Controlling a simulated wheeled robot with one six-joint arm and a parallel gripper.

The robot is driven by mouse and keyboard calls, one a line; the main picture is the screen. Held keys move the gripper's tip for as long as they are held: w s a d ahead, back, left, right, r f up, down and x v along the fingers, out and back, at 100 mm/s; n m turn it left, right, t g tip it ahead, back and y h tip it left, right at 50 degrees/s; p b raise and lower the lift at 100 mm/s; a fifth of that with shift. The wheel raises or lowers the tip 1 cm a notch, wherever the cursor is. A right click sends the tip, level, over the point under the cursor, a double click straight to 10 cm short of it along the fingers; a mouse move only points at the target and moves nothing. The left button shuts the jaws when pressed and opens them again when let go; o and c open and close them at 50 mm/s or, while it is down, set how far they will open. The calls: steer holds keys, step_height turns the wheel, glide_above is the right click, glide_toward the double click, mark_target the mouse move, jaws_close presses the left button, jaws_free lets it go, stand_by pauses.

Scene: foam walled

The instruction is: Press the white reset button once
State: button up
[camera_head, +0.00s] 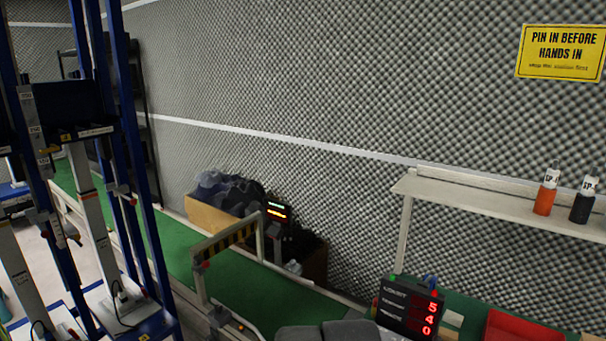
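I cannot make out a white reset button in this view. A dark counter box (408,307) stands at the lower right, with red lit digits 5, 4 and 0 stacked on its right side. A small green part and something blue show at its top edge. The label text on its face is too small to read surely. My gripper is not in view. Two dark grey rounded shapes at the bottom edge, left of the counter box, are cut off, and I cannot tell what they are.
A green bench top (180,232) runs along the foam wall, with a striped barrier (228,241) and a small lit display (277,211). A red tray (520,328) lies at right, below a shelf (470,204) holding two bottles. A blue frame (148,190) stands at left.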

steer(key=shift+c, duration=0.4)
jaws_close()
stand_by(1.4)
